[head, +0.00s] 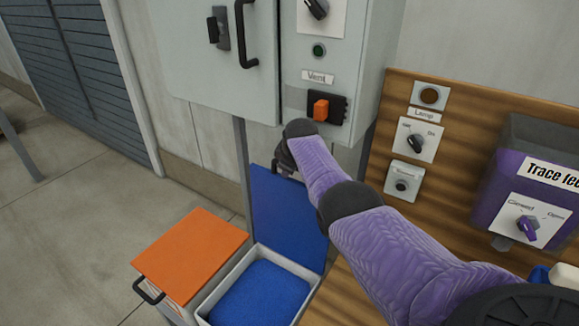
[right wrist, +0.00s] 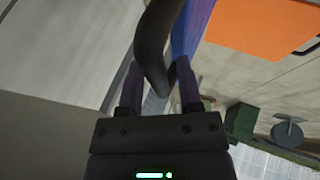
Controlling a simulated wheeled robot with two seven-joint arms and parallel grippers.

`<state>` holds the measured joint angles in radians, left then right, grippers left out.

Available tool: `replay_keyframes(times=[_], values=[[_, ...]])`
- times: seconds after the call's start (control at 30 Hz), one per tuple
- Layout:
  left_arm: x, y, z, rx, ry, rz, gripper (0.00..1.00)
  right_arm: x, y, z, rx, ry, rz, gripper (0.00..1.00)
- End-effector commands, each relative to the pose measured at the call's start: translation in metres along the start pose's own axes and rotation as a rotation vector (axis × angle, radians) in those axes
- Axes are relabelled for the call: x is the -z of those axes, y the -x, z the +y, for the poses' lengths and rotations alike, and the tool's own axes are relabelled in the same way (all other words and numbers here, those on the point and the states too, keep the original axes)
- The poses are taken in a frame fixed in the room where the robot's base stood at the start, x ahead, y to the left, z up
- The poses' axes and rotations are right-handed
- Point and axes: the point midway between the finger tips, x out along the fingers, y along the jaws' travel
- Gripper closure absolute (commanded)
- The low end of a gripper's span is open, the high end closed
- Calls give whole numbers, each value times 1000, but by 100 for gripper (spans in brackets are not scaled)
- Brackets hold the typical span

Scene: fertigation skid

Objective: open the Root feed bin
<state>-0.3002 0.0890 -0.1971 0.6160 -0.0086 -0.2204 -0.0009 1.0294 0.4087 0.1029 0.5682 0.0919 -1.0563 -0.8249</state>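The blue-lidded bin (head: 306,270) stands at the bottom centre of the head view; its lid (head: 287,216) is raised upright and blue contents (head: 262,296) show inside. Beside it on the left is a bin with a flat, closed orange lid (head: 190,255) and a dark handle (head: 148,291). No Root feed label is readable on either. My right gripper (head: 284,158) is at the top of the raised blue lid, partly hidden by my arm. In the right wrist view its fingers stand close on both sides of a dark curved handle (right wrist: 158,45). My left gripper is not in view.
A grey cabinet (head: 222,60) with an orange switch (head: 321,109) marked Vent hangs just above my right gripper. A wooden panel (head: 384,140) with knobs and a purple Trace feed box (head: 520,165) stand at right. The floor at left is clear.

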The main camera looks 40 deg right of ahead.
Motion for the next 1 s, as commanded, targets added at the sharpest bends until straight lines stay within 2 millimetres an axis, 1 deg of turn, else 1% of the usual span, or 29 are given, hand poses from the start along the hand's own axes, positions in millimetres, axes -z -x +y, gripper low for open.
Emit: replay_keyframes(times=[0.07, 0.23, 0.47, 0.57, 0.7, 0.77, 0.87, 1.0], values=[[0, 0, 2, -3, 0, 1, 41, 0, 0, 0, 0, 0, 0, 42], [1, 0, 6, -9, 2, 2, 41, 0, 0, 0, 0, 0, 0, 42], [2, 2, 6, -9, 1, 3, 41, 0, 2, 0, 0, 0, 0, 42], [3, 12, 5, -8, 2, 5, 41, 2, 10, 2, 0, -1, 0, 42], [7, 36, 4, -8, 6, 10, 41, 2, 32, 3, 0, 1, 1, 42], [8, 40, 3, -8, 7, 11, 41, 2, 39, 3, -2, 0, 1, 42], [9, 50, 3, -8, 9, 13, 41, 2, 56, 2, -2, 2, 2, 42], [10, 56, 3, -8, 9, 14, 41, 1, 78, 1, -1, 1, 1, 42]])
